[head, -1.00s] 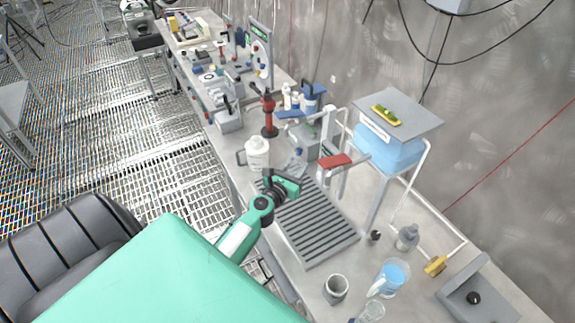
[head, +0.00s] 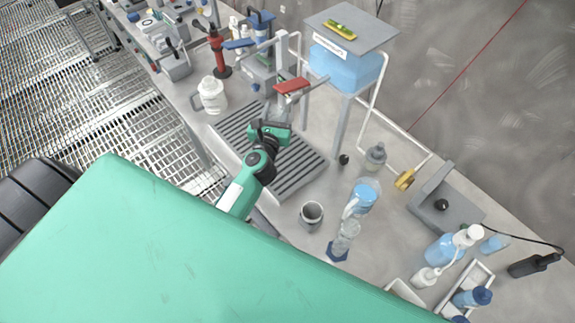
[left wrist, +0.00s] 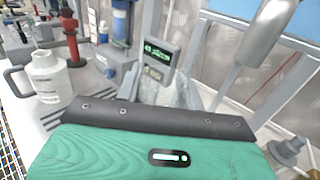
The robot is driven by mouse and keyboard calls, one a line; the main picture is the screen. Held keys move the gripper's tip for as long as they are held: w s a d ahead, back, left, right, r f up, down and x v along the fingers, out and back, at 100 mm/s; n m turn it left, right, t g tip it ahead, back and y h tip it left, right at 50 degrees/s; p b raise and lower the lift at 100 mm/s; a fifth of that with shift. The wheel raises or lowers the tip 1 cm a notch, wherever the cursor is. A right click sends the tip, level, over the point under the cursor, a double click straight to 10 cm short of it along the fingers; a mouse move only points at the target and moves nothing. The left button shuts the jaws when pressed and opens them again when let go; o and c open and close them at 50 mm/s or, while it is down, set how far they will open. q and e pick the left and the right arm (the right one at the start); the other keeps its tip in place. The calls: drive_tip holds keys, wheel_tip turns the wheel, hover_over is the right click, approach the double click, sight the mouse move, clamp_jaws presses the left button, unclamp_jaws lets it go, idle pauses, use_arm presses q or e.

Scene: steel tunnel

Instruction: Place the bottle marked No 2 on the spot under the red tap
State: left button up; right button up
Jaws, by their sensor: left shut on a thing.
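My left gripper (head: 270,128) is shut on a translucent bottle and holds it over the grey slatted drip tray (head: 315,165). In the left wrist view the bottle (left wrist: 172,95) shows upright just beyond the jaws; its lower part is hidden by my gripper. I cannot read a number on it. The red tap (head: 292,86) has a flat red handle on a grey pipe above the tray, just beyond the bottle in the head view. A grey metal cylinder (left wrist: 265,32) hangs at the upper right in the left wrist view. The spot under the tap is not clearly visible. My right gripper is not in view.
A white jug (head: 211,95) stands left of the tray, near a red stand (head: 219,55). A blue-handled tap (head: 238,44) is behind. A blue tank (head: 345,68) stands on a frame at right.

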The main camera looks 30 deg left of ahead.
use_arm(q)
drive_tip(key=s+d+n+y+b, duration=0.1)
drive_tip(key=s+d+y+b, duration=0.1)
drive_tip(key=d, duration=0.3)
drive_tip(key=shift+g, duration=0.4)
drive_tip(key=shift+w+a+f+b, duration=0.1)
drive_tip(key=shift+f+b, duration=0.35)
drive_tip(key=shift+f, duration=4.5)
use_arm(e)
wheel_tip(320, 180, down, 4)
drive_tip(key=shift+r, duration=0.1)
use_arm(q)
drive_tip(key=shift+f, duration=0.2)
drive_tip(key=o, duration=1.1)
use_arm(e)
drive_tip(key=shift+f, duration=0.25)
use_arm(q)
drive_tip(key=shift+r, duration=0.1)
